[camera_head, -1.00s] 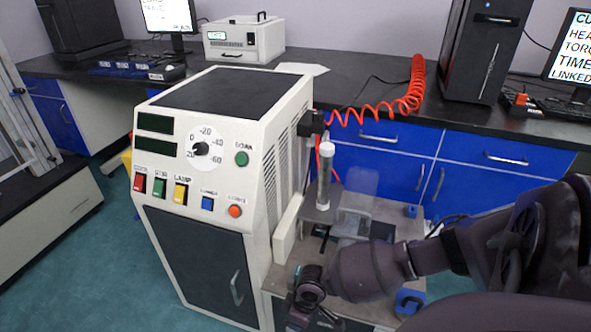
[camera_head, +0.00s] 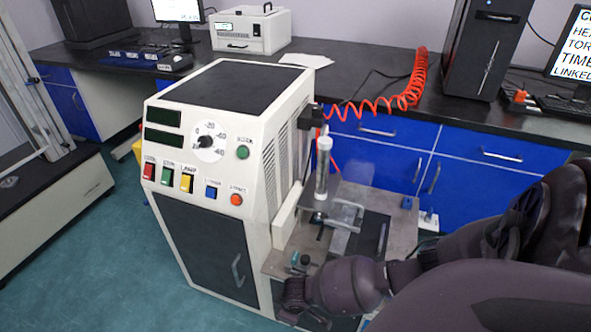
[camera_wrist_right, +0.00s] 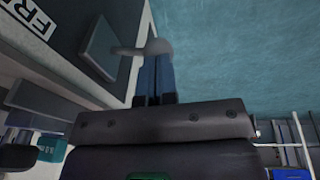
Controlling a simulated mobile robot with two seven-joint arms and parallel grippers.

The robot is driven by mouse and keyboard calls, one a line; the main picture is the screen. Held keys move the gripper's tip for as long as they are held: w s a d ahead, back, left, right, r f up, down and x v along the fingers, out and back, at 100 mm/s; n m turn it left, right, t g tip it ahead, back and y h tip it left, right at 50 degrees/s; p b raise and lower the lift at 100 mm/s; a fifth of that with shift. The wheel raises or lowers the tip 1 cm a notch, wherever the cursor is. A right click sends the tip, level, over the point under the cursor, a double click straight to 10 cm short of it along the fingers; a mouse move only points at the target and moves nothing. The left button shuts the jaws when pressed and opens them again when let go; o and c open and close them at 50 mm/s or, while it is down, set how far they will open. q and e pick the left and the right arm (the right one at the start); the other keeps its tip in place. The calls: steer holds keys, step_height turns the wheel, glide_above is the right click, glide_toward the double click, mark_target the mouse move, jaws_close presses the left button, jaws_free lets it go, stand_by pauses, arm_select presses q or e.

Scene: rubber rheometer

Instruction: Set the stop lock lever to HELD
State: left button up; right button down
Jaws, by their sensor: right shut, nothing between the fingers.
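The stop lock lever appears in the right wrist view as a pale grey arm with a rounded end (camera_wrist_right: 150,47), sticking out from a plate (camera_wrist_right: 102,47) on the machine's side. A partly cut-off label reading "FRE" (camera_wrist_right: 32,17) is beside it. My right gripper (camera_wrist_right: 155,68) is shut and empty, its blue-grey fingers at the lever's rounded end; I cannot tell whether they touch. In the head view my right wrist is low in front of the machine's bench, and the lever cannot be made out there. My left gripper is not in view.
The white rheometer cabinet (camera_head: 180,225) with its dial and coloured buttons stands left of the bench (camera_head: 400,232). A clear cylinder (camera_head: 323,165) rises from the bench. A red coiled hose (camera_head: 412,85) hangs behind. The floor at left is clear.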

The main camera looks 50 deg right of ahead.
steer(key=shift+a+f+h+p, duration=0.35)
steer(key=shift+a+h, duration=0.05)
steer(key=shift+h, duration=0.2)
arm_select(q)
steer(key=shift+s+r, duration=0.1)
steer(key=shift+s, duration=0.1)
arm_select(e)
steer(key=shift+t+h, duration=0.5)
steer(key=shift+h, duration=0.1)
steer(key=f, duration=0.4)
steer(key=shift+s+a, duration=0.35)
steer(key=shift+f, duration=0.15)
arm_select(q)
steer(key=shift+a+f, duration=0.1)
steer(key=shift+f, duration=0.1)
